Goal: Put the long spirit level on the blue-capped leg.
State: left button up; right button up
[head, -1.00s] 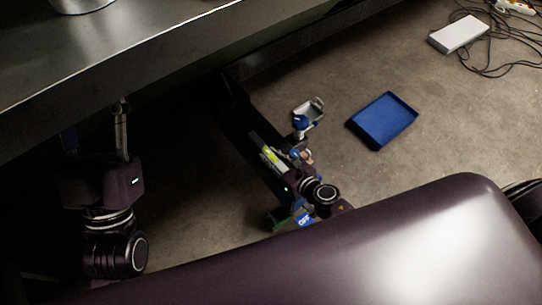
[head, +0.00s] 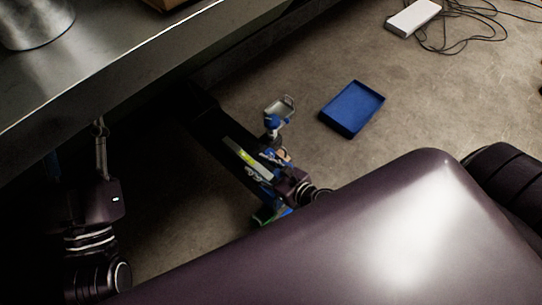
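The long spirit level (head: 240,155) is a thin pale bar with a bright yellow-green patch, seen slantwise near the middle of the head view. My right gripper (head: 263,170) is at its lower right end and appears shut on it; the fingers are small and partly hidden. A blue-capped upright (head: 272,122), with a small pale tray-like piece at its top, stands just beyond the level. I cannot tell whether it is the blue-capped leg or whether the level touches it. My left gripper (head: 100,145) is in shadow by the bench edge; its opening is unclear.
A metal bench (head: 120,60) fills the upper left, with a metal container (head: 35,20) on it. A blue tray (head: 352,108) lies on the floor. A white box (head: 413,17) and cables lie at the upper right. Floor around the tray is clear.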

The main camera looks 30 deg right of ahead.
jog(key=v, duration=0.4)
jog(key=shift+s+d, duration=0.1)
jog(key=shift+s, duration=0.15)
jog(key=shift+s+d+r, duration=0.2)
jog(key=shift+s+r, duration=0.15)
jog(key=shift+s, duration=0.2)
jog(key=w+a+r+m+t+y, duration=0.1)
jog(key=w+a+r+m, duration=0.1)
jog(key=r+m, duration=0.25)
jog(key=w+a+r+m+t, duration=0.1)
jog(key=w+a+r+m, duration=0.15)
jog(key=r, duration=0.35)
notch_tip(320, 180, up, 35)
jog(key=m+t, duration=0.9)
jog(key=m, duration=2.1)
send_over(272, 179)
jog(key=w+a, duration=0.3)
jog(key=a, duration=0.3)
jog(key=shift+a+y, duration=0.2)
jog(key=shift+y, duration=0.2)
